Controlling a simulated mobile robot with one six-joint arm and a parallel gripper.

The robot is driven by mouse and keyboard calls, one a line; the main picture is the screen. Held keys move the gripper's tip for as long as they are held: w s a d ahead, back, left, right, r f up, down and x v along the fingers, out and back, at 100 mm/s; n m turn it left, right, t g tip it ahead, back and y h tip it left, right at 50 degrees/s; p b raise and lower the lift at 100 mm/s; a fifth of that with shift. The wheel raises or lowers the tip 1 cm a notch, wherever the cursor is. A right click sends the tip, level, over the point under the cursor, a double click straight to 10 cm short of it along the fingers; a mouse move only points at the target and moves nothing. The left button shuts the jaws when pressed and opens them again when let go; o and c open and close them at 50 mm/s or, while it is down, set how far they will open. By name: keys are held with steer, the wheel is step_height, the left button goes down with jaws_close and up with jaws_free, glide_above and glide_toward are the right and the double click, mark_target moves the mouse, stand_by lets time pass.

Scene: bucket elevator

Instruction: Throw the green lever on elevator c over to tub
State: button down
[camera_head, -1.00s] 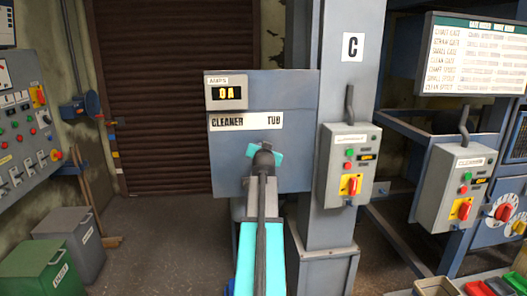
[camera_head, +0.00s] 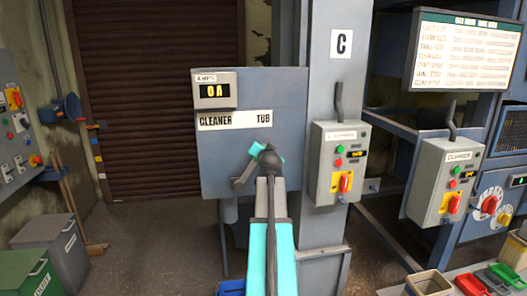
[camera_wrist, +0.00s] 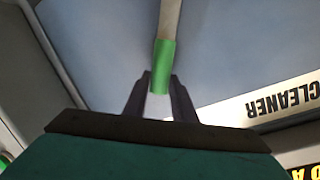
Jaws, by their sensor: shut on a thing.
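The elevator C panel (camera_head: 222,150) is a blue-grey plate with a label strip (camera_head: 238,121) reading CLEANER at left and TUB at right. My gripper (camera_head: 266,154) is in front of the panel, just below the word TUB. In the wrist view, my gripper (camera_wrist: 162,95) is shut on the green grip of the lever (camera_wrist: 163,66), whose end lies between the fingers. In the head view the lever's grey shaft (camera_head: 243,176) slants from lower left up to my gripper, so it leans right. The green grip is hidden there.
The amps display (camera_head: 214,90) above the label reads 0 A. A column marked C (camera_head: 341,43) and a grey switch box (camera_head: 336,165) stand right of the panel. Another switch box (camera_head: 445,180) is farther right.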

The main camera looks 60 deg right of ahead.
steer(key=shift+s+d+f, duration=0.1)
steer(key=shift+s+f, duration=0.05)
steer(key=c, duration=1.8)
jaws_free()
steer(key=o, duration=0.3)
steer(key=shift+d+f, duration=0.15)
steer(key=shift+a, duration=0.2)
steer(key=shift+b+v, duration=1.6)
steer(key=shift+v, duration=5.25)
steer(key=shift+a, duration=0.1)
